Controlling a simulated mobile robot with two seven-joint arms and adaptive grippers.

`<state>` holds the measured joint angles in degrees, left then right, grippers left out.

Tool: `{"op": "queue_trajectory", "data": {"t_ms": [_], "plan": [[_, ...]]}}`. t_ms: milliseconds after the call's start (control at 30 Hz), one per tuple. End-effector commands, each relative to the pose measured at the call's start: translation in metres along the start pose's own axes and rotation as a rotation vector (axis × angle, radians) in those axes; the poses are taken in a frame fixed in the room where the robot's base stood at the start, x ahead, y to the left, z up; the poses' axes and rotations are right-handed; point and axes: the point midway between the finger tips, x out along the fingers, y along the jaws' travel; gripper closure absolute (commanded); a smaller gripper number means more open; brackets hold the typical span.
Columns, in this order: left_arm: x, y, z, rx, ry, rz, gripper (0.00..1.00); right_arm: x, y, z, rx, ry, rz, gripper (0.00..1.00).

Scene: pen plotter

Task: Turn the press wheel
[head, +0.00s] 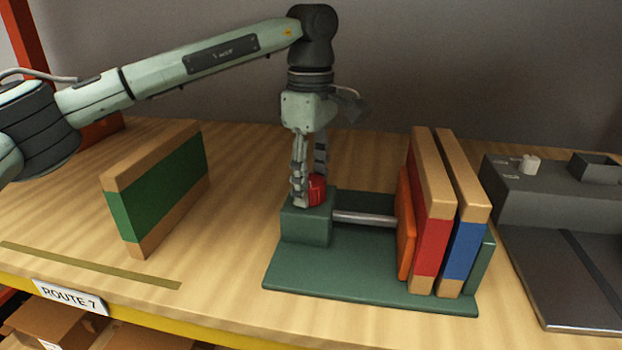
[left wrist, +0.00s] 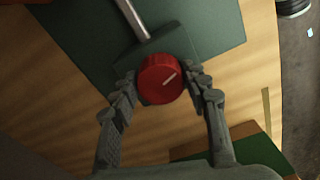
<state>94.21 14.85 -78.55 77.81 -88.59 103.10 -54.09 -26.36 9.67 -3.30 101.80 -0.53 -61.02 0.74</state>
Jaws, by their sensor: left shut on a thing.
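The press wheel (head: 317,188) is a red knob at the left end of the green press (head: 350,283). It also shows in the left wrist view (left wrist: 158,82), with a pale line on its face. My left gripper (head: 309,190) points down over the press block, its fingers on both sides of the wheel and shut on it. A grey rod (head: 365,218) runs from the block to an orange plate (head: 404,225). The plate stands against a board with a red band (head: 431,215), beside a board with a blue band (head: 464,240). My right gripper is not in view.
A board with a green band (head: 160,195) stands alone at the left. A dark grey machine (head: 530,195) with a flat tray stands at the right. A dark strip (head: 90,266) lies near the table's front edge. The wood between the green-banded board and the press is clear.

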Motion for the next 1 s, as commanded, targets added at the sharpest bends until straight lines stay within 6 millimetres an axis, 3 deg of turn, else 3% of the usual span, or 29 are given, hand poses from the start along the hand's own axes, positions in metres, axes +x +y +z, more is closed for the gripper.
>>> {"op": "queue_trajectory", "data": {"t_ms": [600,1000], "plan": [[-0.001,-0.001,-0.001,0.536,0.001,0.001,0.84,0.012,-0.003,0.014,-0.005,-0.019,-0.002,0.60],[-0.001,-0.001,-0.001,0.702,0.001,0.002,0.84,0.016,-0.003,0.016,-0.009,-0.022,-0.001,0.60]]}}
